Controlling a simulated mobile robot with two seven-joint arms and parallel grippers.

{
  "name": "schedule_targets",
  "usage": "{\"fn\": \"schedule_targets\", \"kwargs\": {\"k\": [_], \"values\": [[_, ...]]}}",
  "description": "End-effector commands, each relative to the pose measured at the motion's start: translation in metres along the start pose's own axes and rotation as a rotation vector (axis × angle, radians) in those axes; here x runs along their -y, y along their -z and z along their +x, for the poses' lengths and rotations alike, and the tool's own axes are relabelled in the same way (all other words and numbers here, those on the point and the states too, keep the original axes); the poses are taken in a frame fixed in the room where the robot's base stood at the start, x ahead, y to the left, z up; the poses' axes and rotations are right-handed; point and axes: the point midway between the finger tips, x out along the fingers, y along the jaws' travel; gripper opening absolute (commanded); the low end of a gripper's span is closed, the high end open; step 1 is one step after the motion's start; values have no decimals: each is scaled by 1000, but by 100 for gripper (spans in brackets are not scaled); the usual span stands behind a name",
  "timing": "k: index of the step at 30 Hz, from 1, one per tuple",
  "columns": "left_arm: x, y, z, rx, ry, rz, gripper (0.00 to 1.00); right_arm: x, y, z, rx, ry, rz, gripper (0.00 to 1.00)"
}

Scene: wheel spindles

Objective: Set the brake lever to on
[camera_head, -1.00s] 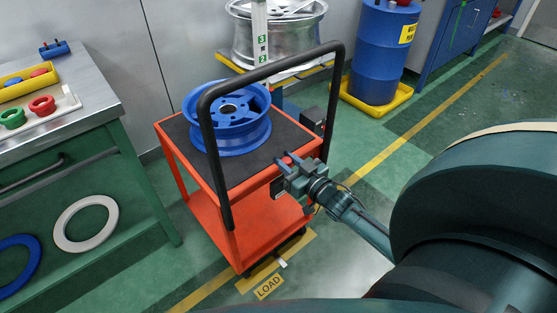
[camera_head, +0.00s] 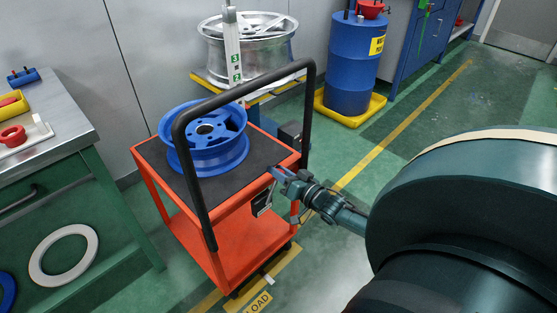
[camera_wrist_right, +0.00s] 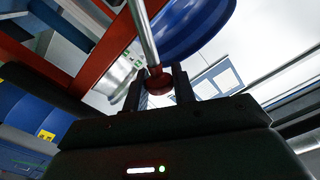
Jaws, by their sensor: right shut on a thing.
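The brake lever shows in the right wrist view as a metal rod (camera_wrist_right: 143,35) with a dark red knob (camera_wrist_right: 158,82) at its end. My right gripper (camera_head: 282,175) is at the near right side of the orange cart (camera_head: 206,247), just below the top deck's edge. In the right wrist view its two fingers (camera_wrist_right: 158,90) are on either side of the knob, shut on it. In the head view the lever is hidden by the gripper; a grey plate (camera_head: 263,200) shows beside it on the cart. My left gripper is not in view.
A blue wheel rim (camera_head: 217,150) lies on the cart's deck, under the black push handle (camera_head: 313,110). A green workbench (camera_head: 85,195) stands on the left. A blue drum (camera_head: 352,65) and a silver wheel (camera_head: 248,50) are behind.

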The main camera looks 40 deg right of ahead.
Motion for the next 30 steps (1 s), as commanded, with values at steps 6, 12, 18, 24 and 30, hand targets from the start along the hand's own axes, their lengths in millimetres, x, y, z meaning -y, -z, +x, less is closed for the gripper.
{"fn": "schedule_targets", "kwargs": {"k": [6, 12, 18, 24, 30], "values": [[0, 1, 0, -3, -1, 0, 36, -2, 1, 0, 0, -5, 5, 0], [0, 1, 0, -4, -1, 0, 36, -2, 1, 0, 0, -6, 5, 34], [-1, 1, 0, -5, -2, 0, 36, -2, 0, 0, 0, -4, 4, 46], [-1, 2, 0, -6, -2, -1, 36, -1, 0, -1, 1, -3, 3, 46], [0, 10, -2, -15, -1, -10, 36, -1, 1, -23, 3, -5, 4, 46]]}}
